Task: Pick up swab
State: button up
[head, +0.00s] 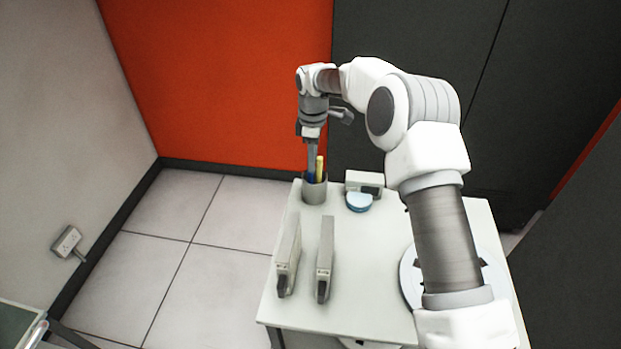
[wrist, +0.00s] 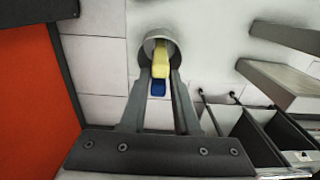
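A grey cylindrical cup (head: 315,189) stands on the back left of the white table; it also shows in the wrist view (wrist: 148,46). A yellow stick-like item (head: 320,166) and a blue one (head: 311,177) stand upright in it. I cannot tell which is the swab. My gripper (head: 312,168) points down over the cup. In the wrist view, its two fingers (wrist: 160,72) are apart, with the yellow item (wrist: 161,66) and the blue item (wrist: 158,88) showing between them. I cannot tell whether either finger touches them.
A small white device (head: 364,180) and a round light blue object (head: 359,202) stand right of the cup. The table top (head: 372,285) is bare between these and my arm's base.

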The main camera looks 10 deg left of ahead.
aim_at(311, 177)
jog(key=shift+a+f+p, duration=0.15)
jog(key=shift+f, duration=1.2)
jog(key=shift+a+f+p, duration=0.15)
jog(key=shift+f, duration=1.15)
grip_shut()
